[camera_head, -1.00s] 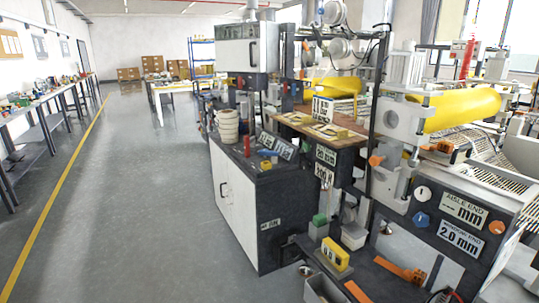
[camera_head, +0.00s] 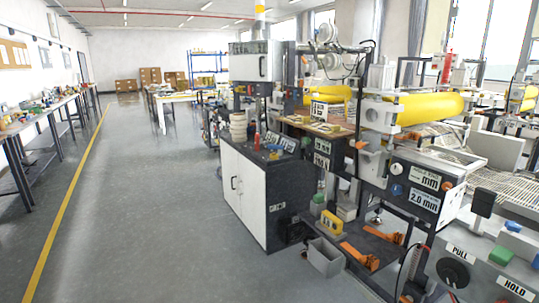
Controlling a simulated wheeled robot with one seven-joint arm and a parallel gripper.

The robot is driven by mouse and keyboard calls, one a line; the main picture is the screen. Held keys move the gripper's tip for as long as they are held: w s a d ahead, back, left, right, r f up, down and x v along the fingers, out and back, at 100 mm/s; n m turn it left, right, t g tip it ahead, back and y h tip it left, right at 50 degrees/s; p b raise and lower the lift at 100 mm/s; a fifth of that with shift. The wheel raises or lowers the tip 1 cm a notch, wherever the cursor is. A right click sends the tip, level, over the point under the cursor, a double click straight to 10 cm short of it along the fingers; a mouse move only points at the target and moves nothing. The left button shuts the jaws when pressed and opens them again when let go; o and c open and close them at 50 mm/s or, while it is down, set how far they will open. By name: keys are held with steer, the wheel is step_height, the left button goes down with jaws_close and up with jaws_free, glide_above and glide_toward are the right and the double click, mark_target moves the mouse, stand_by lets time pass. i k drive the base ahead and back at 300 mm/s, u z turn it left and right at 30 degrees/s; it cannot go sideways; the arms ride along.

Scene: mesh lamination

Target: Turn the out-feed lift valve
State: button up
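No part is clearly marked as the out-feed lift valve, so I cannot tell which control it is. The lamination machine's dark control panel (camera_head: 425,189) stands right of centre, with "mm" and "2.0 mm" readouts. It carries a white knob (camera_head: 396,168), a blue knob (camera_head: 396,190) and an orange knob (camera_head: 447,185). Two orange levers (camera_head: 360,255) (camera_head: 385,235) lie on the low dark deck below. A grey panel (camera_head: 430,268) at the lower right has "PULL" and "HOLD" labels and a round black part (camera_head: 454,272). My gripper is not in view.
A white-doored cabinet (camera_head: 240,195) stands left of the machine. A grey open bin (camera_head: 326,257) sits on the floor before the deck. Yellow rolls (camera_head: 430,108) lie behind the panel. The grey aisle floor (camera_head: 150,220) is clear, with benches (camera_head: 40,118) along the left wall.

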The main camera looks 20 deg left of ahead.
mark_target(280, 147)
steer(key=u, duration=1.05)
steer(key=i, duration=2.7)
steer(key=z, duration=0.3)
